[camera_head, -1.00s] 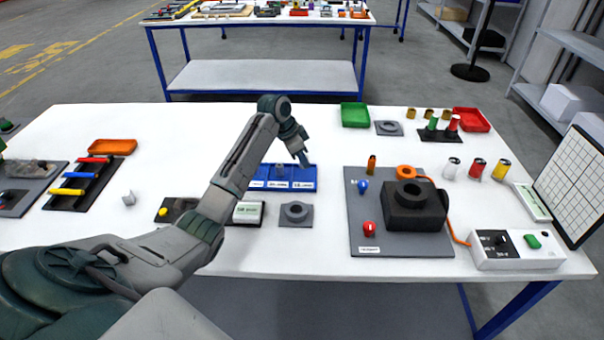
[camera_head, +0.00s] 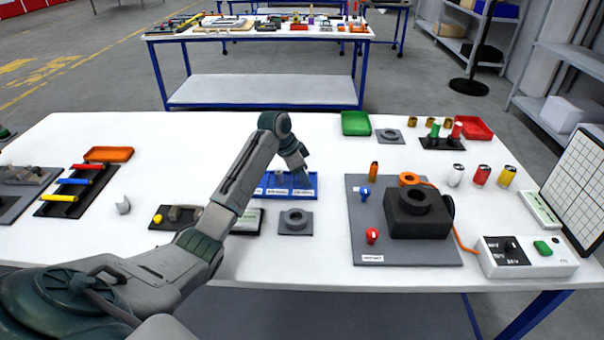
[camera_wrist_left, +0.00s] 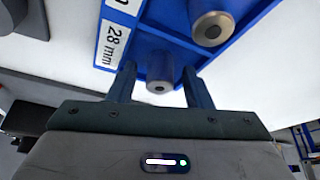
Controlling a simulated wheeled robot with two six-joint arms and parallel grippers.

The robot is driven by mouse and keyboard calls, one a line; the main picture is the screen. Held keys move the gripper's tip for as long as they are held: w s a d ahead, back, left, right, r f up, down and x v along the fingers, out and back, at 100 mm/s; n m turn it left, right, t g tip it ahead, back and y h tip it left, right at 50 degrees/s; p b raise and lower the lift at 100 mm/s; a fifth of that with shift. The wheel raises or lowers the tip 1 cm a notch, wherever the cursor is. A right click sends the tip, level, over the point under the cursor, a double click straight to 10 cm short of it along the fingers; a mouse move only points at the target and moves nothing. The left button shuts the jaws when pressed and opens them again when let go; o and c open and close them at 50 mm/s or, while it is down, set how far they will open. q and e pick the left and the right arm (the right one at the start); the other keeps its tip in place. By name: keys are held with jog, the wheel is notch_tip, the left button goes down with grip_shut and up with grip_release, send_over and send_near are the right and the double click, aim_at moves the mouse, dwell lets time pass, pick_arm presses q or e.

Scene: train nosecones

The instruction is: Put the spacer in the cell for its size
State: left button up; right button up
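The blue tray (camera_head: 313,192) with labelled cells stands mid-table in the head view, and its blue wall (camera_wrist_left: 257,12) shows in the left wrist view. A grey cylindrical spacer (camera_wrist_left: 160,72) stands in the cell beside the label "28 mm" (camera_wrist_left: 113,44). A second, wider grey cylinder (camera_wrist_left: 212,28) stands in the neighbouring cell. My left gripper (camera_wrist_left: 160,88) is open, with one finger on each side of the spacer and a gap at both sides. In the head view my left gripper (camera_head: 303,182) is down at the tray's right part. My right gripper is not in view.
A grey block with a ring (camera_head: 296,221) lies just in front of the tray. A grey board (camera_head: 360,235) with a black block (camera_head: 418,222) stands to the right. An orange tray (camera_head: 108,154) and a black rack are at the left. White table is free behind the tray.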

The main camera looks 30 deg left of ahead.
pick_arm(q)
jog(key=b+v, duration=0.1)
jog(key=v, duration=1.1)
jog(key=shift+r+b, duration=0.15)
jog(key=shift+b, duration=0.2)
